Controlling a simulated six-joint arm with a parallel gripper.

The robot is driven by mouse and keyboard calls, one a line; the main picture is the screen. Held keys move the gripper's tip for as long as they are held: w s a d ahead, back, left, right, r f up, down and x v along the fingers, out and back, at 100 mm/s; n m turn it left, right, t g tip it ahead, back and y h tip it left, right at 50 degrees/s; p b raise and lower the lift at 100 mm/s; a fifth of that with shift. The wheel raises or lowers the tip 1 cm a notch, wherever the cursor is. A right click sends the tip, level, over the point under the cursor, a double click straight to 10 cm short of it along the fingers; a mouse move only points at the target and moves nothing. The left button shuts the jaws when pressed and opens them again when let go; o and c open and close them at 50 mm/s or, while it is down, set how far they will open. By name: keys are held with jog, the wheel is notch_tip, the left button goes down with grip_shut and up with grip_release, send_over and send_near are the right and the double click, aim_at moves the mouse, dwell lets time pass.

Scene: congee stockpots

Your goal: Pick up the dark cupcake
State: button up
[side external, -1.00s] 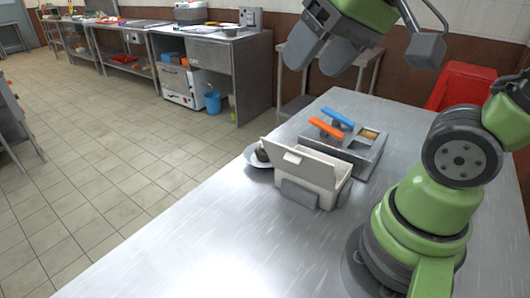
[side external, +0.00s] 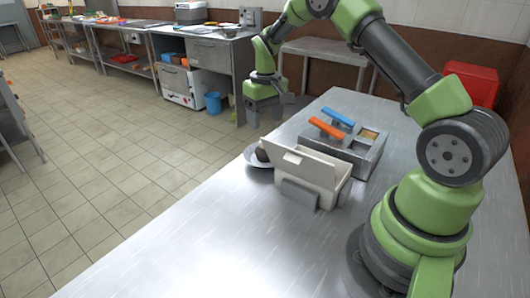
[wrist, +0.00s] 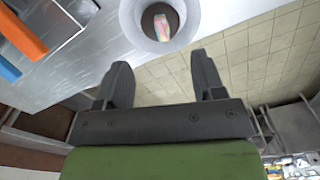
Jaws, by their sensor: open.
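The dark cupcake (side external: 262,154) sits on a pale round plate (side external: 254,170) at the left edge of the steel table, partly hidden by a white container. In the wrist view the dark round shape of the cupcake (wrist: 149,20) shows on the plate (wrist: 128,22) at the top, with a pinkish patch on it. My gripper (side external: 271,112) is open and empty, above and a little beyond the plate in the side view. In the wrist view its two fingers (wrist: 160,68) point toward the plate, apart from it.
The white container (side external: 305,167) stands right beside the plate. Behind it is a grey fryer-like unit (side external: 368,158) with an orange handle (side external: 326,128) and a blue handle (side external: 338,117). The front of the table (side external: 210,240) is clear; tiled floor lies past its left edge.

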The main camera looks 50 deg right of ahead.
notch_tip(320, 180, down, 10)
jog(key=shift+w+r, duration=0.1)
jog(key=c, duration=0.5)
